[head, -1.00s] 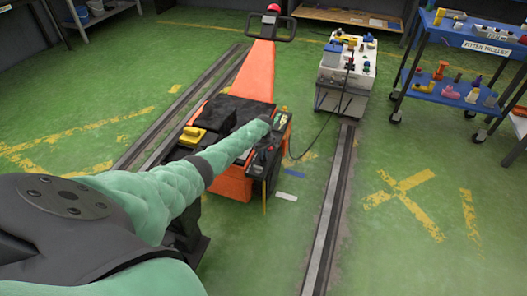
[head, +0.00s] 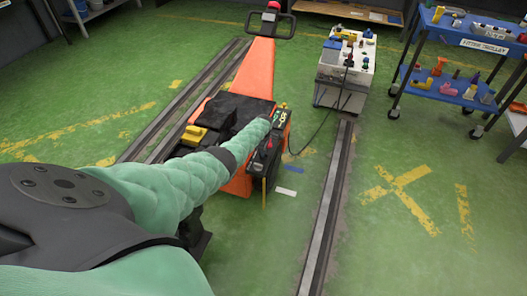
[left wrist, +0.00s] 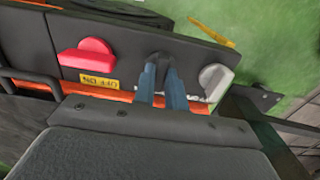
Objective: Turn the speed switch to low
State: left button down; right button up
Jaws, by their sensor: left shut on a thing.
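The orange machine (head: 258,70) carries a dark control panel (head: 257,163) on its right side. In the left wrist view the panel face (left wrist: 25,40) holds a red knob (left wrist: 88,56) with a yellow ON/OFF label, a dark knob (left wrist: 163,62) in the middle and a light grey knob (left wrist: 213,78) at the right. My left gripper (left wrist: 162,84) is shut on the dark middle knob, one blue finger on each side. The gripper hides part of that knob and any marking below it, so its setting cannot be read. In the head view my left arm covers the gripper's contact with the panel.
A yellow block (head: 193,135) lies on the machine's black top. A cable runs to a grey cart (head: 343,78) behind. A blue fitter trolley (head: 470,42) stands at the right. Floor rails (head: 329,205) flank the machine.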

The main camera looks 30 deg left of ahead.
jog(key=shift+s, duration=0.15)
jog(key=shift+d+r, duration=0.1)
pick_arm(q)
jog(key=c, duration=1.4)
grip_release()
jog(key=shift+c, duration=0.2)
jog(key=shift+r, duration=0.1)
pick_arm(e)
jog(key=shift+r, duration=0.1)
